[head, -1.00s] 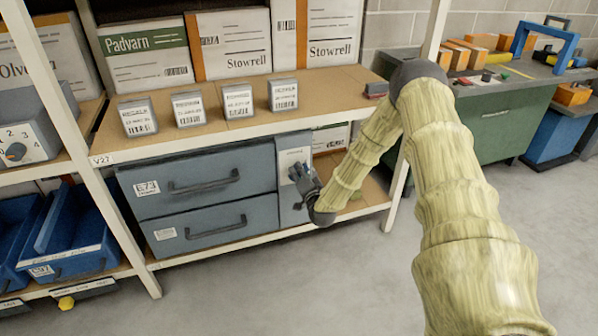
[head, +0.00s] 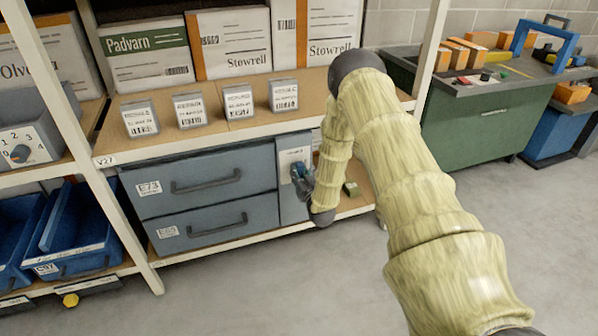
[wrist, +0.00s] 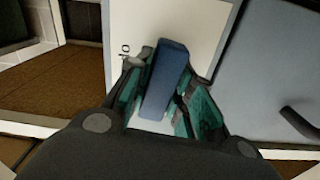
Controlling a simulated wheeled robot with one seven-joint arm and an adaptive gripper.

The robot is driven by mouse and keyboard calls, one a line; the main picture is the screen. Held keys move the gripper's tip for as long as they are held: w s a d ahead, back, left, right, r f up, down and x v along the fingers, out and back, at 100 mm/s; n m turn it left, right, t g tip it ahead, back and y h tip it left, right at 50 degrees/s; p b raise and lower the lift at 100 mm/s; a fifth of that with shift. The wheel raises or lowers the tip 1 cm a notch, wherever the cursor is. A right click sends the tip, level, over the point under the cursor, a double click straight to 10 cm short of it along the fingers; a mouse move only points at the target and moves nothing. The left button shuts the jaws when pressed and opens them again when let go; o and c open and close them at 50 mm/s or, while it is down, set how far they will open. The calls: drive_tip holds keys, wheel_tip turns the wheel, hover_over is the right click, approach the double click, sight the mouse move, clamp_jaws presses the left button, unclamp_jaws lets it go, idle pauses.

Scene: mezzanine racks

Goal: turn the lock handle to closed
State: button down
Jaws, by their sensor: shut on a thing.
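The lock handle is a blue bar (wrist: 166,78) on a pale plate (wrist: 200,22) in the wrist view. It stands slightly tilted between the fingers of my gripper (wrist: 165,100). The fingers, with teal inner pads, are shut on it from both sides. In the head view, my gripper (head: 303,183) is at the narrow grey panel right of the two drawers. A little blue of the handle (head: 297,170) shows there. The pale plate (head: 294,156) is visible above my gripper. Most of its markings are hidden or too small to read.
Two grey-blue drawers with bar handles, an upper (head: 205,180) and a lower (head: 218,222), are left of the panel. A small greenish block (head: 351,188) lies on the shelf to the right. A white rack post (head: 428,60) stands beyond my arm.

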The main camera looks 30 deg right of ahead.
drive_tip(key=shift+s+f+n, duration=0.15)
drive_tip(key=shift+n, duration=0.55)
drive_tip(key=c, duration=1.2)
unclamp_jaws()
drive_tip(key=shift+c, duration=0.2)
drive_tip(key=v, duration=1.2)
